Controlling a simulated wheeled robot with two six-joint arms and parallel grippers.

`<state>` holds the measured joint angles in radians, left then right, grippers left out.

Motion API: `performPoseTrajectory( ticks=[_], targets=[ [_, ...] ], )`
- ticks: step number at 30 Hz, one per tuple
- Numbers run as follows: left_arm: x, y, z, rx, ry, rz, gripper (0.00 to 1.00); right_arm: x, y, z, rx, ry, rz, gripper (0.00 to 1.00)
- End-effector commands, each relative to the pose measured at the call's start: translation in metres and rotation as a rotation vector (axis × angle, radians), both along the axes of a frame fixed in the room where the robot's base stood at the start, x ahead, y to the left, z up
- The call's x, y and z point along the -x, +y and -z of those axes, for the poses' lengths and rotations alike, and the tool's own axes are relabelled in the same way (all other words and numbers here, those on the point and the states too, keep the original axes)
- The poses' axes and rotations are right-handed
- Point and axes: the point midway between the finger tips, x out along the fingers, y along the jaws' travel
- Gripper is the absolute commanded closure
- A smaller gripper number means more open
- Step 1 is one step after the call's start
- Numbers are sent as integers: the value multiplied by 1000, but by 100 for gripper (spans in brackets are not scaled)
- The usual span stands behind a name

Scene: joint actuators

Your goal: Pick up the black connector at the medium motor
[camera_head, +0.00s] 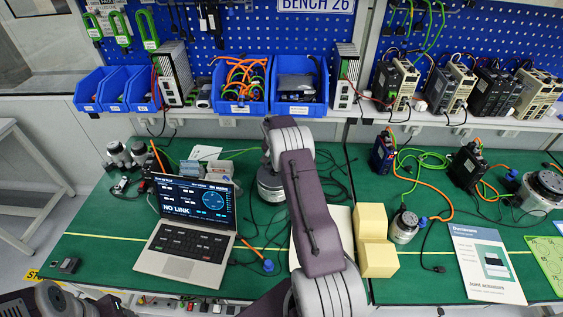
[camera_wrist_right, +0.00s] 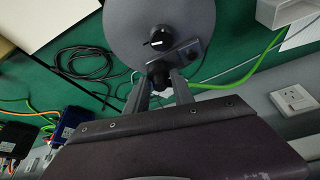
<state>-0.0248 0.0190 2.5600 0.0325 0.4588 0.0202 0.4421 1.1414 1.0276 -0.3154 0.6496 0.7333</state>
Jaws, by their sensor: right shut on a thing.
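The medium motor (camera_head: 270,184) is a dark grey round body at the back middle of the green bench, partly hidden behind my right arm. In the right wrist view it is a large grey disc (camera_wrist_right: 128,22) with a black knob. My right gripper (camera_wrist_right: 158,88) is shut on the black connector (camera_wrist_right: 157,73), beside a dark block at the motor's edge. I cannot tell whether the connector is still seated. A green cable (camera_wrist_right: 228,81) runs off to the right from behind the fingers. In the head view my right gripper is hidden by my arm. My left gripper is out of view.
A laptop (camera_head: 187,229) reading "NO LINK" stands on the left. Yellow blocks (camera_head: 378,260), a small motor (camera_head: 404,227), a booklet (camera_head: 487,262) and a large motor (camera_head: 541,190) lie to the right. Black cables (camera_wrist_right: 85,65) lie loose beside the medium motor. A shelf with blue bins (camera_head: 240,107) runs along the back.

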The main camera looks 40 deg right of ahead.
Motion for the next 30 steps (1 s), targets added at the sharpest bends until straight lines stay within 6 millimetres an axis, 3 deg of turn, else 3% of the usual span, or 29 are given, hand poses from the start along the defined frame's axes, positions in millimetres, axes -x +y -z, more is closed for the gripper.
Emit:
performPoseTrajectory(
  ticks=[8, 13, 24, 30],
  targets=[
    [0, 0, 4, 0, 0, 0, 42, 0, 0, -8, 1, -1, 1, 100],
    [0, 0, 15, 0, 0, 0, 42, 0, -1, -43, 3, -5, 0, 100],
    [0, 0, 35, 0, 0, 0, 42, 86, -13, -91, 1, -2, 3, 100],
    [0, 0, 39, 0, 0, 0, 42, 110, -15, -106, 0, 0, 1, 100]
  ],
)
